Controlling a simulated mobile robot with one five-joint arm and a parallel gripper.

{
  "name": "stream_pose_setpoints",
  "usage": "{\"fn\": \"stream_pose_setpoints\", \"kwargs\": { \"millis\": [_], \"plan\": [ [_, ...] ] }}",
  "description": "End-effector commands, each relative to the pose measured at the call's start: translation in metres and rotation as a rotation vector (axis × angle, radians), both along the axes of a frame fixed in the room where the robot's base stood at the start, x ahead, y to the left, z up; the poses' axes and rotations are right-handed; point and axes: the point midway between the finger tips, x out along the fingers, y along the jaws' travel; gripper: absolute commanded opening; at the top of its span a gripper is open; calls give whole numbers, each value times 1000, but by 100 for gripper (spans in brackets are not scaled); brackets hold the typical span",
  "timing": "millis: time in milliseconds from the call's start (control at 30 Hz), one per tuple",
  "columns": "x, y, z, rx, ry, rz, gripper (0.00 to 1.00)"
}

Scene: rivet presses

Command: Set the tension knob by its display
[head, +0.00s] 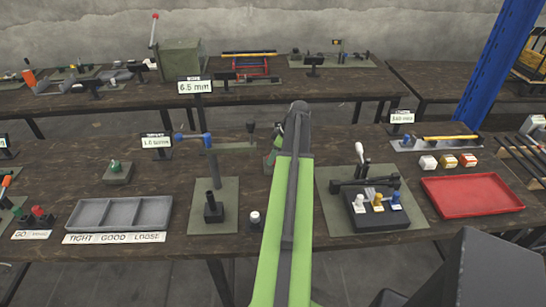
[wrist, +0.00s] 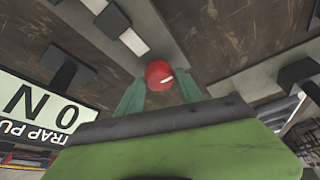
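A red round knob (wrist: 159,75) shows in the wrist view; I cannot tell from its look alone that it is the tension knob. My gripper (wrist: 160,84) has its two teal fingers apart, one on each side of this knob. Contact between fingers and knob is not clear. A white display (wrist: 42,115) stands at the left of the wrist view, upside down and cut off; it reads 0 N, with "TRAP PU" visible below. In the head view my own green arm covers the middle, and the gripper, this knob and this display cannot be made out.
A grey tray (head: 90,214) stands at the left of the near table and a red tray (head: 472,195) at the right. A press with a blue-ended lever (head: 213,180) is left of my arm. A base with coloured knobs (head: 372,222) is right of it.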

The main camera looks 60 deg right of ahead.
Motion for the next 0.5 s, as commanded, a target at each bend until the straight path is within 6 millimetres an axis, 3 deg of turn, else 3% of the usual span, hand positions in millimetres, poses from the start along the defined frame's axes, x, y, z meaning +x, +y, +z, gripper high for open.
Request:
{"fn": "stream_pose_setpoints", "kwargs": {
  "millis": [67,300,500],
  "plan": [
    [0,0,0,0,0,0,32],
    [0,0,0,0,0,1,0],
    [0,1,0,0,0,-10,0]
  ]
}}
